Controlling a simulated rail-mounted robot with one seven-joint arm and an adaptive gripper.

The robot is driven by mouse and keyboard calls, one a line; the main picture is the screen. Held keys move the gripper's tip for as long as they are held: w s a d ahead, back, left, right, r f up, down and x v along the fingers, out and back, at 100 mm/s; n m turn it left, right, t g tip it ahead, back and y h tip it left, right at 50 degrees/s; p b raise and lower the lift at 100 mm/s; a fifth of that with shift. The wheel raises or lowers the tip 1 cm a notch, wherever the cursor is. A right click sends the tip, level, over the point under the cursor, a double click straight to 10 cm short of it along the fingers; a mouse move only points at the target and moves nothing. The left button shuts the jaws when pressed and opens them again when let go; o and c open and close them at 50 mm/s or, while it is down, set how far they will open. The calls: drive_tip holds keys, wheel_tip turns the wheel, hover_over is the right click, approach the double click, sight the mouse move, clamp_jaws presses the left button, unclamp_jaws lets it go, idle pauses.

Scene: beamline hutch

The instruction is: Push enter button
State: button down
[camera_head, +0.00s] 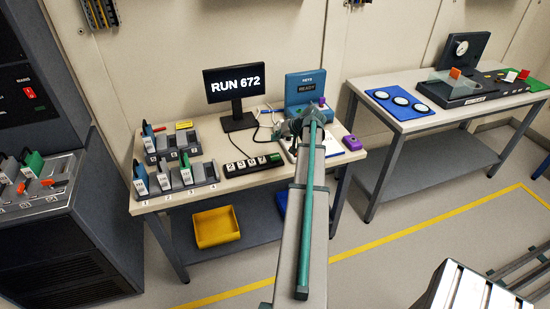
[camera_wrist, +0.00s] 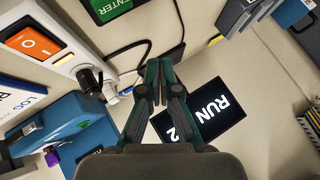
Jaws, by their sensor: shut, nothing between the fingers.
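The green enter button (camera_wrist: 112,8) is at the top edge of the wrist view, labelled ENTER and partly cut off. In the head view it appears to be the green key (camera_head: 275,158) at the right end of the black keypad (camera_head: 238,169) at the table's front. My gripper (camera_wrist: 160,68) is shut and empty in the wrist view, its fingertips together. The fingertips appear apart from the button, which lies above and left of them in that picture. In the head view my arm hides most of the gripper.
A monitor (camera_head: 234,83) reading RUN 672 and a blue device (camera_head: 305,90) reading READY stand behind the keypad. A power strip with an orange switch (camera_wrist: 32,43) and cables are close to my gripper. Slotted holders (camera_head: 181,178) stand left. A purple object (camera_head: 352,143) sits right.

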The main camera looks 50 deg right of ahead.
drive_tip(key=b, duration=0.2)
hover_over(276, 157)
wheel_tip(276, 157, down, 6)
drive_tip(key=shift+d+r, duration=0.1)
drive_tip(key=shift+f+b, duration=0.45)
drive_tip(key=shift+f, duration=0.15)
drive_tip(key=shift+f, duration=0.15)
idle(0.8)
drive_tip(key=shift+f+b, duration=0.3)
drive_tip(key=shift+b, duration=0.25)
drive_tip(key=shift+f+b, duration=0.4)
drive_tip(key=shift+f, duration=0.05)
idle(0.5)
drive_tip(key=shift+r, duration=0.95)
drive_tip(key=shift+p, duration=0.3)
